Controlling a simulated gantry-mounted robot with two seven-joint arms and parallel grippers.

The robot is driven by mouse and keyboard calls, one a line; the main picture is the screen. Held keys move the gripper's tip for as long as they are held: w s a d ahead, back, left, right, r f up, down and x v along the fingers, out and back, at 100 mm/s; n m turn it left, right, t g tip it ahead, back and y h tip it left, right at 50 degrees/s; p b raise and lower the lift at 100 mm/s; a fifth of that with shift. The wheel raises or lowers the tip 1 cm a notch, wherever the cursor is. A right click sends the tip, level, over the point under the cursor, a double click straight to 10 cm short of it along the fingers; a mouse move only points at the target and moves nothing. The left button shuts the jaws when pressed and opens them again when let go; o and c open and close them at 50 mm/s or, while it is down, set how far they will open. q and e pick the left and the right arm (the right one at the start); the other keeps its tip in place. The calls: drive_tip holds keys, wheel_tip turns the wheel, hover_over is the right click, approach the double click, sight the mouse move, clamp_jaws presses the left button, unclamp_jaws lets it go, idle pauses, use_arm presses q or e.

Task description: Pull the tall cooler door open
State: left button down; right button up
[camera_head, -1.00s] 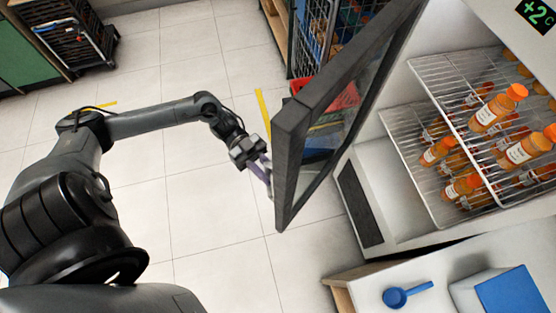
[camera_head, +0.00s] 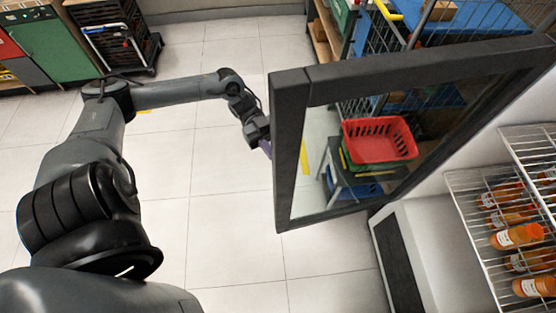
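The tall cooler door (camera_head: 291,150) stands swung open in the middle of the head view. It has a dark frame and a glass pane. The cooler (camera_head: 430,235) is at the right, with wire shelves (camera_head: 470,195) holding orange juice bottles (camera_head: 517,236). My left arm comes in from the left. My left gripper (camera_head: 265,147) is at the outer edge of the door frame. Its fingers are mostly hidden behind the frame, so I cannot tell whether they are closed on a handle. My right gripper is not in view.
Through the glass a red basket (camera_head: 380,139) on a small stand shows beyond the door. A wire cage (camera_head: 430,25) is behind it at the top. A black rack cart (camera_head: 120,35) and green cabinet (camera_head: 52,50) stand far left. The tiled floor around the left arm is clear.

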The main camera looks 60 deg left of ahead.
use_arm(q)
drive_tip(key=shift+w+a, duration=0.1)
drive_tip(key=shift+a, duration=0.1)
drive_tip(key=c, duration=1.3)
unclamp_jaws()
drive_tip(key=shift+c, duration=0.2)
drive_tip(key=shift+o, duration=0.9)
drive_tip(key=shift+w, duration=0.1)
drive_tip(key=shift+f, duration=0.1)
